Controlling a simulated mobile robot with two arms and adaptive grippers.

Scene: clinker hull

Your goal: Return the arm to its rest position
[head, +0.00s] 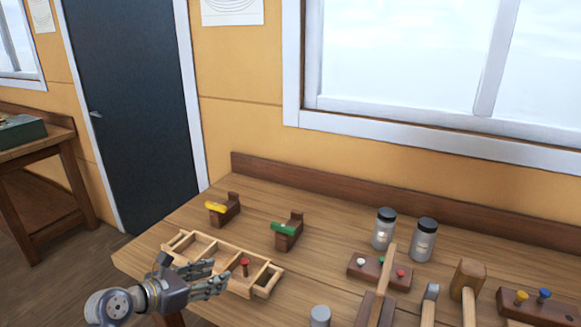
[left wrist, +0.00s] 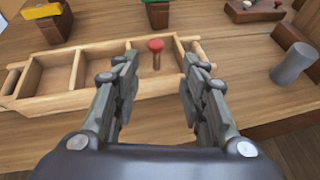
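My left gripper (head: 212,280) is at the front of the workbench, over the near side of a wooden compartment tray (head: 183,238). In the left wrist view its two fingers (left wrist: 156,105) are spread apart with nothing between them. A red-headed peg (head: 244,265) stands upright in one tray compartment. It also shows in the left wrist view (left wrist: 156,54), beyond the fingertips and apart from them. My right gripper is in neither view.
Behind the tray stand two wooden blocks, one with a yellow piece (head: 216,207) and one with a green piece (head: 283,229). Two jars (head: 423,240), a peg rack (head: 380,275), mallets (head: 467,280) and a grey cylinder (head: 320,316) are to the right. The bench's back middle is clear.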

